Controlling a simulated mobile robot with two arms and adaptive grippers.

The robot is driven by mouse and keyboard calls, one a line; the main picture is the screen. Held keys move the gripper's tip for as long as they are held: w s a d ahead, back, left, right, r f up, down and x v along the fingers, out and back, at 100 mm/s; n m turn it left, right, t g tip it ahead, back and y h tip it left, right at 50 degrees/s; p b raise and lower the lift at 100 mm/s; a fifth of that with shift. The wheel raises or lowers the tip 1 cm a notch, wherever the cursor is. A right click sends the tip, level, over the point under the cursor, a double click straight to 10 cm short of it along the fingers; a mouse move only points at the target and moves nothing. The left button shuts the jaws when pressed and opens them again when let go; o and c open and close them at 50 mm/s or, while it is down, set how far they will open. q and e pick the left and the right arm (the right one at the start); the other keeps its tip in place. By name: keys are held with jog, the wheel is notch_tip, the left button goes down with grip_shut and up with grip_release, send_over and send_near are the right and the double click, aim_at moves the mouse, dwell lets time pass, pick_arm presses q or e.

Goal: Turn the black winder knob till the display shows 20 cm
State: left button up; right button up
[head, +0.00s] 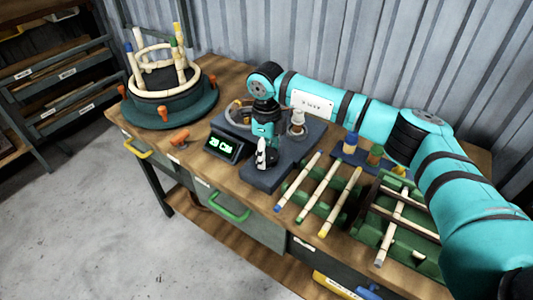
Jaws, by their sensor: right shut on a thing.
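The display (223,147) is a dark box on the bench with lit green characters. It reads about 20 cm, but the second digit is too small to be sure of. The winder (280,172) is a dark base to the right of the display. My right gripper (265,158) points down over the winder's near part and is shut on the black winder knob. The knob is mostly hidden by the fingers. My left gripper is not in view.
A round green jig (205,108) with rattan hoops and upright sticks stands at the back left. An orange clamp (179,137) lies left of the display. Several rattan sticks rest on a green rack (315,205) to the right.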

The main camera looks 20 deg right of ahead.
jog(key=shift+w+r+m, duration=0.1)
jog(key=shift+m, duration=0.9)
jog(key=o, duration=1.2)
notch_tip(320, 180, up, 12)
